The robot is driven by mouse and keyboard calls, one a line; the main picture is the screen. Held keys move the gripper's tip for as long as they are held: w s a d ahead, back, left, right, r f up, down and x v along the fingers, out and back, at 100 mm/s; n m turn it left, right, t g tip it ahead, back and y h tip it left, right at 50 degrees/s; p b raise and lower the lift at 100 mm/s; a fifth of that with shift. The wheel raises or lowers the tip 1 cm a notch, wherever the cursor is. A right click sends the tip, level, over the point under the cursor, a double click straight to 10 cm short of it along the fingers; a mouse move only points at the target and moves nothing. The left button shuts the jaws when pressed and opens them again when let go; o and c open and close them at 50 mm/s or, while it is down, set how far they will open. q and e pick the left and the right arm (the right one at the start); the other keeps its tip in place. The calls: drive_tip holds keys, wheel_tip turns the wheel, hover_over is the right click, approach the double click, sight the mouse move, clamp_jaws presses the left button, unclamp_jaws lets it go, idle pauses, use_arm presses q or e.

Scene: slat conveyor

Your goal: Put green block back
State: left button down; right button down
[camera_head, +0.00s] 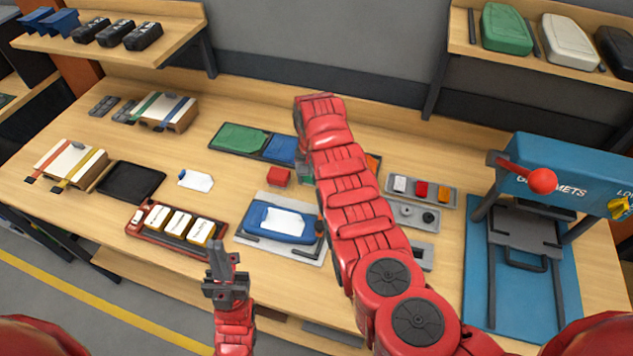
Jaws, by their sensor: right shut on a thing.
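My right arm reaches up over the middle of the bench, and its wrist is at the top of the red links. The grey block tray (446,203) on the right holds a white, a red and an orange block. My left gripper (225,256) is empty at the front edge, its fingers apart.
A loose red block (279,178) lies left of my right arm. A red tray (176,240) holds several boxes. A blue press (560,170) stands right. A black tray (130,181) is empty.

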sight(312, 185)
drive_tip(key=shift+w+f, duration=0.15)
drive_tip(key=shift+f, duration=0.8)
wheel_tip(312, 185, down, 2)
drive_tip(key=shift+f+b, duration=0.15)
drive_tip(key=shift+b, duration=0.25)
drive_tip(key=shift+w+a+f, duration=0.1)
drive_tip(key=shift+f, duration=0.15)
drive_tip(key=shift+f, duration=0.1)
